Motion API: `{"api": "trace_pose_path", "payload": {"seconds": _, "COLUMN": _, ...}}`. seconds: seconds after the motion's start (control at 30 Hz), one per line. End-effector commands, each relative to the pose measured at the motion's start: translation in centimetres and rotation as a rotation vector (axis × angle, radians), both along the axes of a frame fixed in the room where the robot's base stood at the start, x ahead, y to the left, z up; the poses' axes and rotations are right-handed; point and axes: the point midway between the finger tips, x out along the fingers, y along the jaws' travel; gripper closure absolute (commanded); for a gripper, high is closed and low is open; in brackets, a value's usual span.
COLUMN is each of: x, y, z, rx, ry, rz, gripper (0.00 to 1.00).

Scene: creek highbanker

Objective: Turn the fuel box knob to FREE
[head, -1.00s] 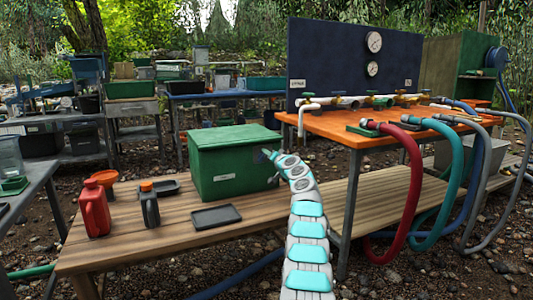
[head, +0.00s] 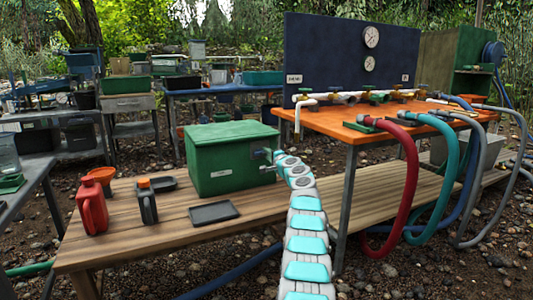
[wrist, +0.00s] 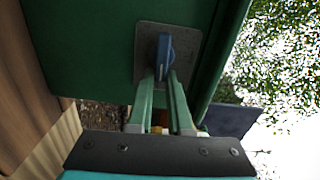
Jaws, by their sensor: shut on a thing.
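The green fuel box (head: 225,160) stands on the wooden bench, with a small pale label on its front. In the wrist view its green side (wrist: 80,50) carries a grey square plate (wrist: 182,75) with a blue knob (wrist: 165,52) on it. My gripper (wrist: 166,75) is shut on the blue knob, its two green fingers reaching up to the knob's lower part. In the head view my gripper (head: 265,154) is at the box's right side, and the knob is too small there to make out fully. No FREE marking is readable in either view.
A red jug (head: 92,207), a dark bottle with an orange cap (head: 147,203) and a black tray (head: 214,213) stand on the bench (head: 180,240). An orange table (head: 345,128) with valves and hoses is close on the right.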

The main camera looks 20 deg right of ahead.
Motion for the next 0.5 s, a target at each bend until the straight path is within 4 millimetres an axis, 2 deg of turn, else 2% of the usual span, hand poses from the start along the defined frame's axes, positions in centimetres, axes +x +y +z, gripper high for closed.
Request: {"api": "trace_pose_path", "payload": {"seconds": 0.5, "x": -0.02, "y": -0.11, "z": -0.23, "rx": 0.067, "ry": 0.002, "rz": -0.002, "gripper": 1.0}}
